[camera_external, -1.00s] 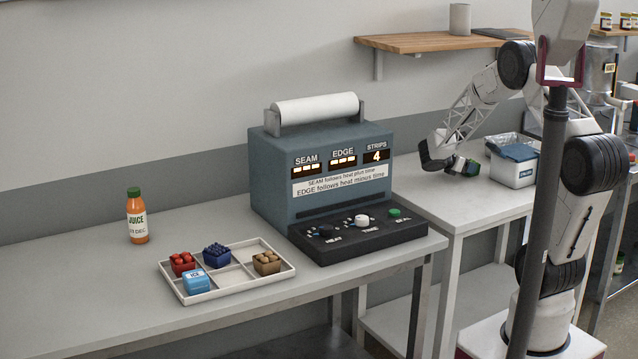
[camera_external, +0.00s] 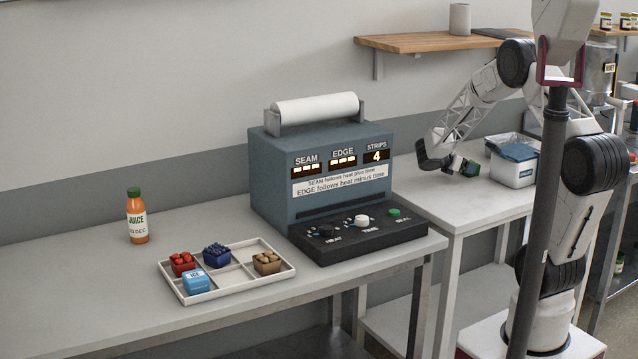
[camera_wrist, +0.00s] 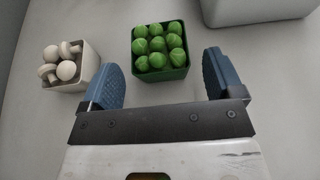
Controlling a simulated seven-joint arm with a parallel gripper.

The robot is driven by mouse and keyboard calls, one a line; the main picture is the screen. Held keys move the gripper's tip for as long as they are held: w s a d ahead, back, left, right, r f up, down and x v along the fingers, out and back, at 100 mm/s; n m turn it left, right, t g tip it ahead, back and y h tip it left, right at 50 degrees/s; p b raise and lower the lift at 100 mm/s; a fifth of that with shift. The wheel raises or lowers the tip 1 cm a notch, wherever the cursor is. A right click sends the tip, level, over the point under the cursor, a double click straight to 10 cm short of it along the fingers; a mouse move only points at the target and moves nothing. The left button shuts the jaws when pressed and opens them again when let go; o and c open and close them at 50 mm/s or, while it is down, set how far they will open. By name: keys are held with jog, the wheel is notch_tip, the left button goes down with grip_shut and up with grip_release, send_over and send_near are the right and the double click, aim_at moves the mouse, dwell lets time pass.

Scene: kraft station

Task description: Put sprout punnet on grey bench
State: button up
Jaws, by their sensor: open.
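The sprout punnet is a green square tub of sprouts (camera_wrist: 160,52). In the wrist view it stands on a pale bench top (camera_wrist: 185,105), ahead of my gripper (camera_wrist: 163,80) and centred between its two blue fingers. The fingers are apart and do not touch the punnet. The long grey bench (camera_external: 90,290) is on the left and carries the sealing machine and the tray.
A white punnet of mushrooms (camera_wrist: 68,66) stands close to my left finger. A white box with a blue cloth (camera_external: 513,163) is right of my gripper. The grey bench holds a juice bottle (camera_external: 137,216), a divided tray (camera_external: 228,288) with several items, and a sealing machine (camera_external: 330,180).

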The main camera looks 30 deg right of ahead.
jog(key=v, duration=1)
jog(key=shift+a, duration=0.25)
jog(key=shift+r, duration=0.1)
jog(key=s+a+r+m+y, duration=0.3)
jog(key=s+r+m, duration=0.25)
jog(key=s, duration=0.35)
jog(key=s+a+r+m+y, duration=0.35)
jog(key=s+r, duration=0.25)
jog(key=s, duration=0.3)
jog(key=s+a+r+m+t+y, duration=0.1)
jog(key=s+a+m+y, duration=0.2)
jog(key=s, duration=0.6)
jog(key=s+a+r+m+t+y, duration=0.1)
jog(key=s+a+m+y, duration=0.3)
jog(key=s, duration=0.5)
jog(key=a+r+m, duration=0.1)
jog(key=a+m, duration=0.1)
jog(key=a, duration=0.1)
jog(key=shift+s+a+r+t, duration=0.2)
jog(key=shift+s+t, duration=0.05)
jog(key=shift+t, duration=0.05)
jog(key=shift+o, duration=0.4)
jog(key=shift+w, duration=0.1)
